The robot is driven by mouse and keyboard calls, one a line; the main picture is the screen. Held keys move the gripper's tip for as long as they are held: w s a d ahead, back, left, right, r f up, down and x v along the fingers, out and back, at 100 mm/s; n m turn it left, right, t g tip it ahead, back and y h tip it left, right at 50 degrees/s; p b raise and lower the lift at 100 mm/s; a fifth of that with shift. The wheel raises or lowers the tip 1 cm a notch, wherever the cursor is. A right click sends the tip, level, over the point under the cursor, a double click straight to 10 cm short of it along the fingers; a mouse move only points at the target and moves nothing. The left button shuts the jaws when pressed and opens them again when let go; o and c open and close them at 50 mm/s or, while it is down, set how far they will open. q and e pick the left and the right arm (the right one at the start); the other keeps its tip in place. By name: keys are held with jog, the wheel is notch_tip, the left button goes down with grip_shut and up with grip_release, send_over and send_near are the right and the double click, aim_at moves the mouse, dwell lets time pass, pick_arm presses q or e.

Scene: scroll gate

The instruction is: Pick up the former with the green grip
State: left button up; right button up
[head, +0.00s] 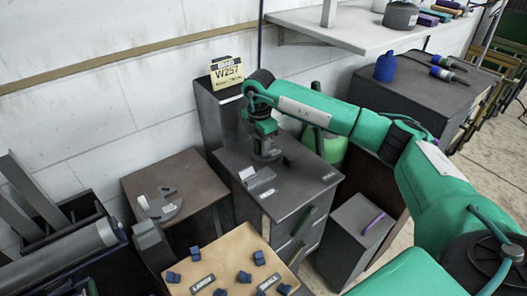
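My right gripper (265,150) points down over the top of the dark grey drawer cabinet (295,185), at the end of my green arm. A small green part and a dark round piece show at its tip. I cannot tell whether they belong to the gripper or to a former, nor whether the fingers are open or shut. A light grey block with a label plate (258,178) lies on the cabinet just in front of it. A green bar (300,221) shows at the cabinet's front; I cannot tell if it is a grip. My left gripper is not in view.
A small brown table (172,180) holds grey curved pieces. A tan board (225,255) carries several blue blocks. A wall shelf (340,25) and dark bench (415,90) are at the upper right.

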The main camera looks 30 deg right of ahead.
grip_shut()
jog(key=shift+w+r, duration=0.1)
